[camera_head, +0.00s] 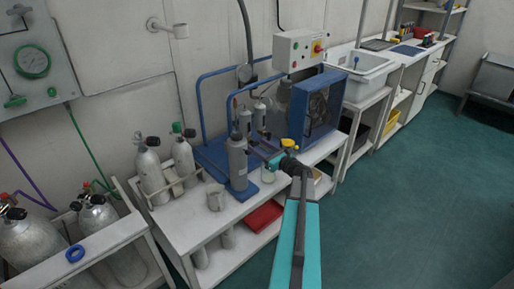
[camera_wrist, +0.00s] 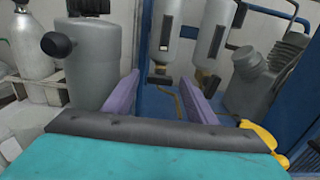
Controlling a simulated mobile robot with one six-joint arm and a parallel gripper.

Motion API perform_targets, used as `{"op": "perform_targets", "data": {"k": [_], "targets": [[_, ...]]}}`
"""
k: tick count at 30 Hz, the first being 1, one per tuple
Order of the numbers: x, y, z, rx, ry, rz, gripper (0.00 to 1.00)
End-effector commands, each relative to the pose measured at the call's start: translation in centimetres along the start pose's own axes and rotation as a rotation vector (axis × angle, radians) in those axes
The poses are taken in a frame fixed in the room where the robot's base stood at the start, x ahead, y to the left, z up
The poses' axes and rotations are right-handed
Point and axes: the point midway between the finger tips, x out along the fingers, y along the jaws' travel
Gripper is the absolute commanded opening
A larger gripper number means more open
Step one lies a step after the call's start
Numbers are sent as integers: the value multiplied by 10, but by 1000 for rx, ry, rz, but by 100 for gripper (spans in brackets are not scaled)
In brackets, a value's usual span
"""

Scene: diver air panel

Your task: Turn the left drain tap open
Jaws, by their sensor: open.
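Two grey cylindrical filter bowls hang side by side on the blue compressor frame, the left one (camera_wrist: 164,30) and the right one (camera_wrist: 213,38). They also show in the head view, the left (camera_head: 245,122) and the right (camera_head: 260,116). Under the left bowl is the left drain tap (camera_wrist: 160,79), a small brass fitting with a dark handle. The right drain tap (camera_wrist: 207,80) is similar. My gripper (camera_wrist: 160,100) is open, with its purple fingers apart, below and in front of the left tap. Nothing shows between the fingers. I cannot tell any contact with the tap.
A large grey cylinder (camera_wrist: 85,55) with a black side fitting stands close left of my fingers. The finned compressor part (camera_wrist: 262,85) is at right.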

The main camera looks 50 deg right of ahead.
Motion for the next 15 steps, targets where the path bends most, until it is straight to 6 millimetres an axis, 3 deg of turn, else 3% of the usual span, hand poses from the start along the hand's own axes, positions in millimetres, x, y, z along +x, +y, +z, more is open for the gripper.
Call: {"op": "perform_targets", "data": {"k": [13, 15], "targets": [[8, 0, 0, -1, 0, -1, 52], [8, 0, 0, -1, 0, -1, 41]]}}
